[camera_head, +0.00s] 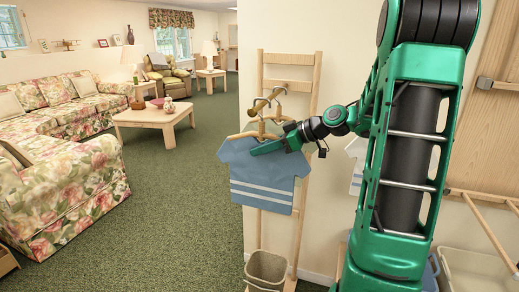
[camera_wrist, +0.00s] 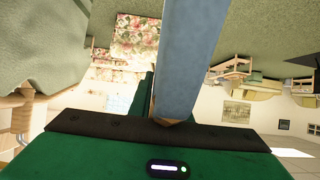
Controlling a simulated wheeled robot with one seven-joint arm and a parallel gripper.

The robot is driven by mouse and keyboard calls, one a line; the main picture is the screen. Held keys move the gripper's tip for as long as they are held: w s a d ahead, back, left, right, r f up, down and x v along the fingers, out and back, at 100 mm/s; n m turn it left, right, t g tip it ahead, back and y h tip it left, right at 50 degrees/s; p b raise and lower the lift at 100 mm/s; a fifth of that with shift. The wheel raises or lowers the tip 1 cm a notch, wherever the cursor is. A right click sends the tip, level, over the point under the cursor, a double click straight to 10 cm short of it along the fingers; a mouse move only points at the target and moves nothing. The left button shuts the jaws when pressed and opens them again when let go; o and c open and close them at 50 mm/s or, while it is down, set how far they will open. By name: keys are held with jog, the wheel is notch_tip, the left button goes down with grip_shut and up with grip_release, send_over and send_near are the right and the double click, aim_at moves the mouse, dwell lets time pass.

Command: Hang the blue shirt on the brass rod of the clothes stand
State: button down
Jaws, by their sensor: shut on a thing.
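The blue shirt (camera_head: 262,188) with two white stripes hangs upright on a wooden hanger (camera_head: 240,135) in the head view. My gripper (camera_head: 268,147) is shut at the shirt's upper part, near the hanger. In the wrist view the shirt (camera_wrist: 178,60) shows edge-on as a blue strip, with a bit of wooden hanger (camera_wrist: 178,122) at the jaws. The brass rod (camera_head: 259,103) juts from the wooden clothes stand (camera_head: 261,72) just above the shirt. The hanger's hook is close to the rod; I cannot tell whether it rests on it.
A bin (camera_head: 267,267) stands below the shirt at the foot of the stand. A pale garment (camera_head: 357,160) is partly hidden behind my arm. A grey tub (camera_head: 475,270) stands at the lower right. Green carpet (camera_head: 185,200) lies open left of the stand, before the floral sofa (camera_head: 70,195).

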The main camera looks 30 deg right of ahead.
jog(key=c, duration=1.6)
grip_release()
jog(key=shift+o, duration=0.2)
jog(key=shift+v, duration=3.65)
